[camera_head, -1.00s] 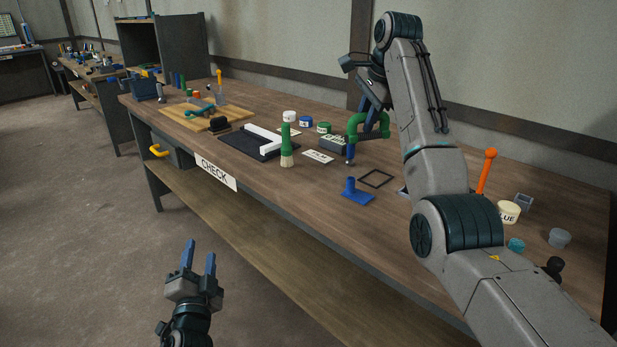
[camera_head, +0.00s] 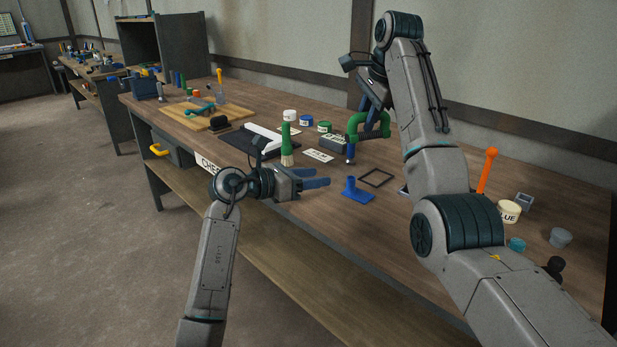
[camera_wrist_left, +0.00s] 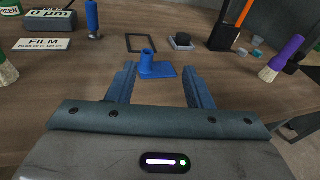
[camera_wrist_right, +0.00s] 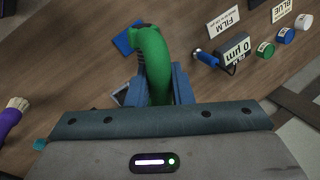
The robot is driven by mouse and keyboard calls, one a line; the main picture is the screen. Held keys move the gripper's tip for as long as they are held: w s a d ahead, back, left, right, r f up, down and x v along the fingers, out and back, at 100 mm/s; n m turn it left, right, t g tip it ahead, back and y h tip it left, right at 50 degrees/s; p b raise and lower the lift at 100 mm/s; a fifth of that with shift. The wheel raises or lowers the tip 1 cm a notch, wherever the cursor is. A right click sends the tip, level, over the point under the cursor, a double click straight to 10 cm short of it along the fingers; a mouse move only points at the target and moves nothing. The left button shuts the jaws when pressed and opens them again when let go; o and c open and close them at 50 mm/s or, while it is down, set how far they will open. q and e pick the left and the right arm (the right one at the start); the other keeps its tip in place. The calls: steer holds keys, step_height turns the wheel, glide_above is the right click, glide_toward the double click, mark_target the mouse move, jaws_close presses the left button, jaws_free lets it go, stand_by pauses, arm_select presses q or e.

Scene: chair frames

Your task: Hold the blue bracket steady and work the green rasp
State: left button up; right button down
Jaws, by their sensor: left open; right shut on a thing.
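In the left wrist view the bracket (camera_wrist_left: 158,70) lies ahead, roughly centred between the fingertips (camera_wrist_left: 157,70). My right gripper (camera_head: 371,120) is shut on the curved green rasp (camera_head: 356,122) and holds it above the bench, behind the bracket. In the right wrist view the green rasp (camera_wrist_right: 154,58) covers part of the bracket (camera_wrist_right: 124,42).
A thin black frame (camera_head: 377,178) lies right of the bracket. A green-handled brush (camera_head: 287,145) stands left, near the black mat (camera_head: 250,147). A blue-handled tool (camera_head: 351,153) stands behind the bracket. An orange-handled tool (camera_head: 487,170) and pots (camera_head: 509,211) are further right.

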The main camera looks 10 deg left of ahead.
mark_target(345, 192)
arm_select(q)
steer(key=shift+w+a+f+m+g+y, duration=0.15)
steer(key=shift+w+a+m+g+y, duration=0.15)
steer(key=shift+y, duration=0.25)
steer(key=shift+w+a+f+m+g+y, duration=0.1)
steer(key=shift+w+f+m+g+y, duration=0.1)
steer(key=shift+w+g+y, duration=0.3)
steer(key=shift+d, duration=0.1)
steer(key=x, duration=1.1)
steer(key=shift+w+d+f, duration=0.2)
steer(key=shift+f, duration=0.05)
jaws_close()
steer(key=c, duration=0.9)
jaws_free()
steer(key=shift+c, duration=0.2)
steer(key=shift+f, duration=0.25)
jaws_close()
